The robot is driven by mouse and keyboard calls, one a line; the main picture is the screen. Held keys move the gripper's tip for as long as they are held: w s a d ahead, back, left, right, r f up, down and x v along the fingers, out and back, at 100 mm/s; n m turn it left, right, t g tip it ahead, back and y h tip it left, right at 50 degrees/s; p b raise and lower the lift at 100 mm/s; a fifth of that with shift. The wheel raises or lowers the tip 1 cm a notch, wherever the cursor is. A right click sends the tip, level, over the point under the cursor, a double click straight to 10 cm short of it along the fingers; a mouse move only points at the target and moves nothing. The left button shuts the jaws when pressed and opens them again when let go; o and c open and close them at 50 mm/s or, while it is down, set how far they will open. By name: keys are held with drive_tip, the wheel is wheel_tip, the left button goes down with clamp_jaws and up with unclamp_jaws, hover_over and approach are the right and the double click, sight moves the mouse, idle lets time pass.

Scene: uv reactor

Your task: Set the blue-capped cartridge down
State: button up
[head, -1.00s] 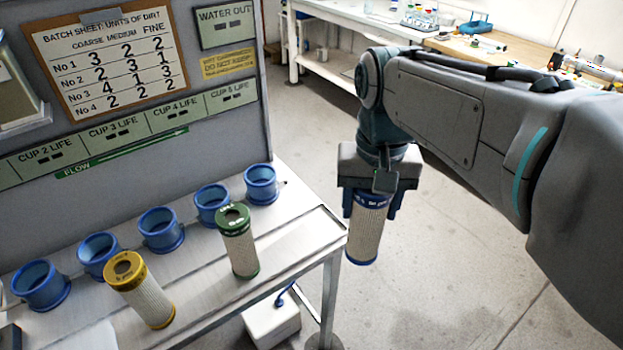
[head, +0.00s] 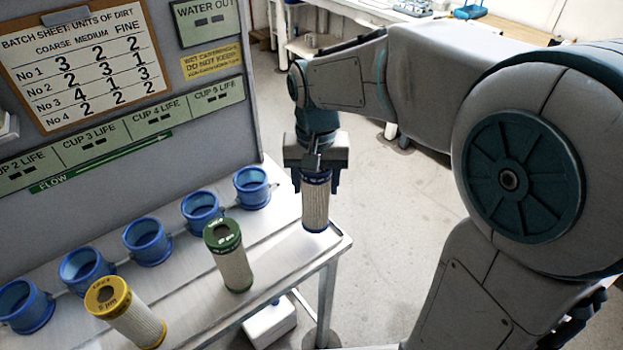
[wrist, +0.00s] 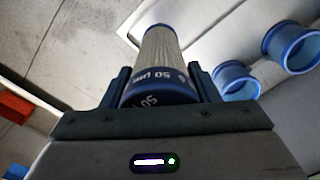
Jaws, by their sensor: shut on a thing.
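The blue-capped cartridge (head: 315,208) has a pale pleated body and hangs upright below my gripper (head: 316,180). My gripper is shut on it near the blue cap. In the head view its lower end overlaps the right end of the bench top (head: 290,246); I cannot tell whether it touches. In the wrist view the blue cap (wrist: 158,88) sits between the two fingers, with the body reaching away from me. A green-capped cartridge (head: 234,268) stands on the bench to its left. A yellow-capped cartridge (head: 136,322) stands farther left.
Several blue cups (head: 148,242) stand in a row along the bench against the grey panel (head: 120,175). The rightmost cup (head: 252,188) is left of my gripper. The bench's front right corner (head: 346,240) is close by. Open floor lies to the right.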

drive_tip(key=shift+w+a+f, duration=0.2)
drive_tip(key=shift+w+f, duration=0.05)
drive_tip(key=shift+f, duration=2.05)
drive_tip(key=shift+f, duration=0.15)
drive_tip(key=o, duration=1.1)
drive_tip(key=shift+c, duration=0.2)
